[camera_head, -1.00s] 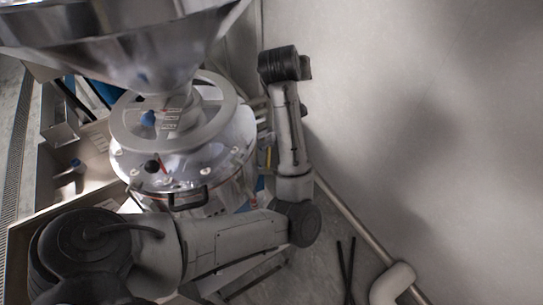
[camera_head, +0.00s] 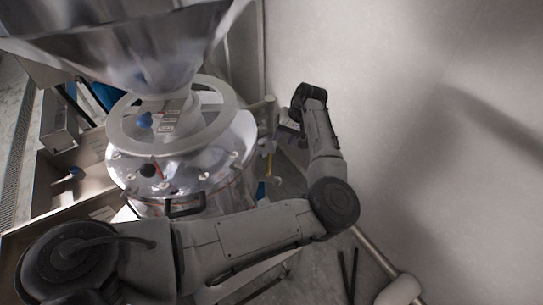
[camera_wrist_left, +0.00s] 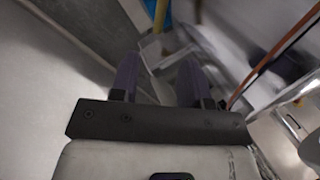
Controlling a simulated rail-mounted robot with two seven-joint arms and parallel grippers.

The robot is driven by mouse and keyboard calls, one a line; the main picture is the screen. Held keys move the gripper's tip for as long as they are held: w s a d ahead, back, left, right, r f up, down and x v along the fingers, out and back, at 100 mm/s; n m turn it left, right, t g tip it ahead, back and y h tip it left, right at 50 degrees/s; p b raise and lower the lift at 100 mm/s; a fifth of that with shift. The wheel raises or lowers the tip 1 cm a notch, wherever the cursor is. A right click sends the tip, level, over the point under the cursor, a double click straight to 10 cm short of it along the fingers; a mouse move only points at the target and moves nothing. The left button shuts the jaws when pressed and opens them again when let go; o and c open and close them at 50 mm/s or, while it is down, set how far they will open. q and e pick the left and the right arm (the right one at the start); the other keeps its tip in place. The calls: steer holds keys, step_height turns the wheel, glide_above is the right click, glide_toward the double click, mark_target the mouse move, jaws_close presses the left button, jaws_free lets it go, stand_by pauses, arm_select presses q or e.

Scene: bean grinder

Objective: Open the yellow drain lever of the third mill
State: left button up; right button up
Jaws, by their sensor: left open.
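A shiny steel mill (camera_head: 225,165) with a pale ring handwheel (camera_head: 113,130) stands left of centre in the head view. In the left wrist view, a yellow strip (camera_wrist_left: 160,15) runs in from the top, just beyond the fingertips. My left gripper (camera_wrist_left: 158,65) is open, its two dark fingers apart with nothing held. In the head view it is small and partly hidden by my wrist, just right of the mill. My right gripper is not in view.
A large steel hopper (camera_head: 120,45) hangs over the mill. A pale wall (camera_head: 420,110) closes off the right side, with a pipe (camera_head: 380,260) along its foot. In the left wrist view, an orange-red cable or tube (camera_wrist_left: 275,50) crosses right of the fingers.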

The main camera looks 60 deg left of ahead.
mark_target(270, 159)
arm_select(q)
steer(key=p+x, duration=0.1)
steer(key=x, duration=1)
steer(key=shift+c, duration=0.2)
jaws_close()
